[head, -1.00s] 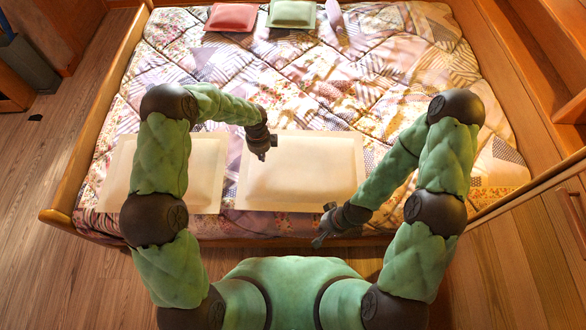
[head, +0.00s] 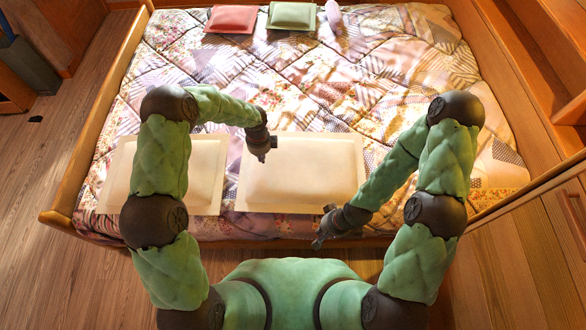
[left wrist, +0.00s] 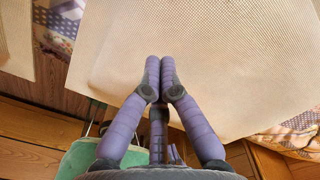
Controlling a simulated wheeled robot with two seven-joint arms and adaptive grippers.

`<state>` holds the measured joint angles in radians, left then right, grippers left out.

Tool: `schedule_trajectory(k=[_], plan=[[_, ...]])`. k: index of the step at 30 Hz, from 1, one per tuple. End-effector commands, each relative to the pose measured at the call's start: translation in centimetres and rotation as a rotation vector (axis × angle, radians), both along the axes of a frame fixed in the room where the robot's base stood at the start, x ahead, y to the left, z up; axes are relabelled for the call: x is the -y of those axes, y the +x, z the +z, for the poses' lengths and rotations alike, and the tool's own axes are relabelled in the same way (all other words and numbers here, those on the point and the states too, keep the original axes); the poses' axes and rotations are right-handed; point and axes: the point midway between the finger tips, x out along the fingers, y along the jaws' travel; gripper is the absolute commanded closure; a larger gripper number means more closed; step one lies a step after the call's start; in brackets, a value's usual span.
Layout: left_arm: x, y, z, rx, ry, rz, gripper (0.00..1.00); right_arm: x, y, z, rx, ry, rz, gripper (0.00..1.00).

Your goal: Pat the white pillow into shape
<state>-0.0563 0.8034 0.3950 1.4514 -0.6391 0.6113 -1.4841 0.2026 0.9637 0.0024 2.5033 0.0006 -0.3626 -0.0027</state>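Two cream-white pillows lie side by side along the near edge of the bed. The left one (head: 203,175) is partly covered by my left arm. My left gripper (head: 262,157) points down at the upper left part of the right pillow; I cannot tell whether it touches it. In the left wrist view its two purple fingers (left wrist: 160,62) are together, with nothing between them. My right gripper (head: 318,240) hangs near the right pillow's lower right corner, by the bed edge, its fingertips unclear.
A red cushion (head: 231,18) and a green cushion (head: 292,15) lie at the far end of the patchwork quilt (head: 330,85), beside a small pink item (head: 333,14). Wooden bed sides (head: 105,110) and a wooden cabinet (head: 555,50) border the bed.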

Motion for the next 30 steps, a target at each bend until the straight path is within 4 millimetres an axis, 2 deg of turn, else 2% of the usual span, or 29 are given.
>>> schedule_trajectory(k=[11, 30], plan=[[0.0, 0.0, -0.1, 0.0, 0.0, 0.0, 1.0, 0.0, 0.0, -0.1, 0.0, 0.0, 0.0, 1.0], [0.0, 0.0, -2.0, 0.0, 0.0, 0.0, 1.0, 0.0, 0.0, -1.3, 0.0, 0.0, 0.0, 1.0]])
